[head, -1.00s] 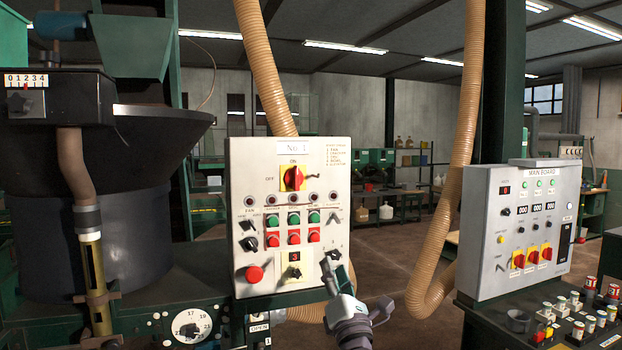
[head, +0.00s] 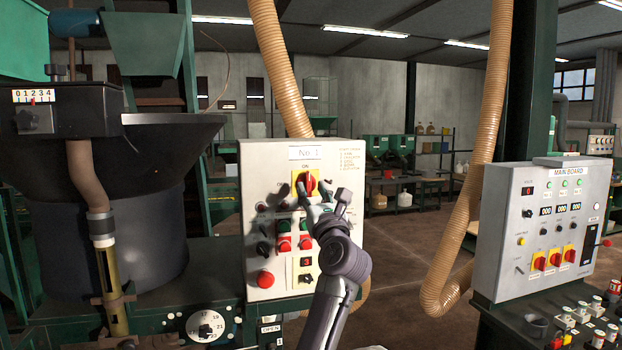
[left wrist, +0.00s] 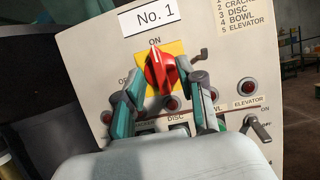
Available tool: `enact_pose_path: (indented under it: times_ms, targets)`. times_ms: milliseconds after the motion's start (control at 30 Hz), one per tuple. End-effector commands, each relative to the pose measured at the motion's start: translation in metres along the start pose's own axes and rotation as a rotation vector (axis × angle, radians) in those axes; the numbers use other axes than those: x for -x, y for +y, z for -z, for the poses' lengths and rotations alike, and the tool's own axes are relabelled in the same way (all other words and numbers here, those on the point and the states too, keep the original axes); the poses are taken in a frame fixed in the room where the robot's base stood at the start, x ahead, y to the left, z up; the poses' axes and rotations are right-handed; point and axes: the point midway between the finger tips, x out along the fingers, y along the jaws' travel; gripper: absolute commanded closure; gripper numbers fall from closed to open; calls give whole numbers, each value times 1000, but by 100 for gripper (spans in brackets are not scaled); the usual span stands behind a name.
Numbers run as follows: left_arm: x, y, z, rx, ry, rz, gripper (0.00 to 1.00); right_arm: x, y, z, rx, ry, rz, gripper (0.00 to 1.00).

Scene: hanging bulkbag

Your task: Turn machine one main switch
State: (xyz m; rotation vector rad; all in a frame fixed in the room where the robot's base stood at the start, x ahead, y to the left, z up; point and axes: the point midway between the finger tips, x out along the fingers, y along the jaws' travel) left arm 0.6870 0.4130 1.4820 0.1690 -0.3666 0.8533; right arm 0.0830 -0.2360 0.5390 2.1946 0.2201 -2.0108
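The No. 1 panel (head: 254,225) stands left of centre in the head view. Its main switch (head: 311,184) is a red rotary knob on a yellow plate, under the label ON. In the left wrist view the red knob (left wrist: 160,72) has its ridge close to upright, slightly tilted. My left gripper (head: 312,194) is at the panel just in front of the knob. In the left wrist view, its fingers (left wrist: 166,88) are spread on either side of the knob's lower part, with gaps visible; contact is not clear. My right gripper is not in view.
Green and red buttons (head: 284,242) and black selectors sit below the switch, partly behind my gripper. A red stop button (head: 265,279) is at lower left. A beige hose (head: 268,65) runs behind the panel. The main board (head: 500,220) stands at right.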

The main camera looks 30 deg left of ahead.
Motion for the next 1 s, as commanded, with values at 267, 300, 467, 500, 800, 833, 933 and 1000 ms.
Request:
enact_pose_path:
  times_ms: [267, 300, 467, 500, 800, 833, 933, 1000]
  targets:
    - [-18, 0, 0, 0, -1, 1, 61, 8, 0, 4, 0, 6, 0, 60]
    - [-18, 0, 0, 0, -1, 1, 61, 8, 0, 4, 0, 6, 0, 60]
    - [-18, 0, 0, 0, -1, 1, 61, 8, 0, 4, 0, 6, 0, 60]
    - [-18, 0, 0, 0, -1, 1, 63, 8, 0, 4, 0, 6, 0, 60]
    - [-18, 0, 0, 0, 0, 1, 100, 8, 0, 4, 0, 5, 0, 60]
    - [-18, 0, 0, 0, 0, 1, 100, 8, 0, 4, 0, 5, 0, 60]
    - [-18, 0, 1, 1, 0, 0, 100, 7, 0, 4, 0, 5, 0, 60]
    - [-18, 0, 1, 6, 0, -2, 100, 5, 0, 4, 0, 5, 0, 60]
